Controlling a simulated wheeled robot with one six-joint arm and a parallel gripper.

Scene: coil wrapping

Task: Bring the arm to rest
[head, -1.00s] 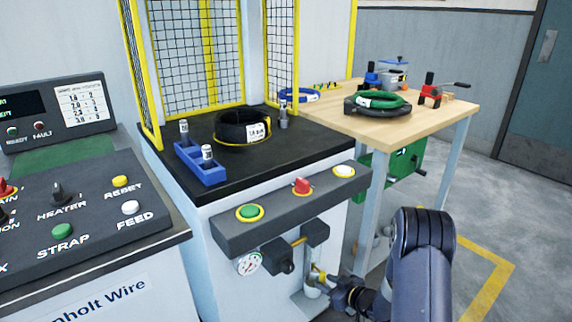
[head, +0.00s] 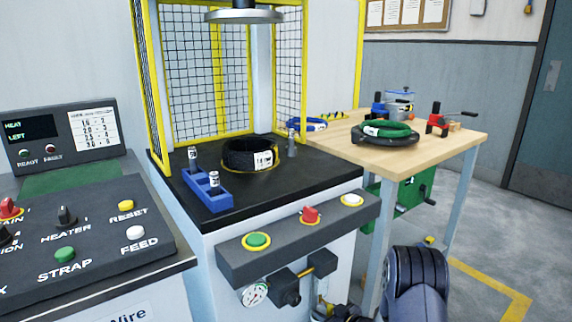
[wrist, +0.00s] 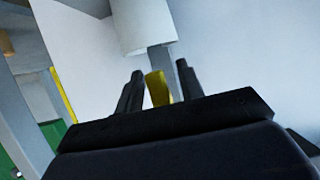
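My gripper (wrist: 160,80) points up into the wrist view with its two dark fingers apart. A yellow piece (wrist: 158,88) stands between the fingers, with a visible gap to the right one; it looks like a lever, and I cannot tell whether either finger touches it. In the head view my arm (head: 418,280) is low at the bottom, in front of the wrapping station. Its gripper end is cut off by the lower edge, near the pipe fittings and gauge (head: 254,294) under the button panel (head: 290,240).
A black wire coil (head: 243,152) lies on the station's black top, under a round metal disc (head: 245,16). A blue holder (head: 206,190) stands left of it. Wooden table (head: 455,142) bears green coil (head: 388,130). Control console (head: 90,245) is left; floor is clear at right.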

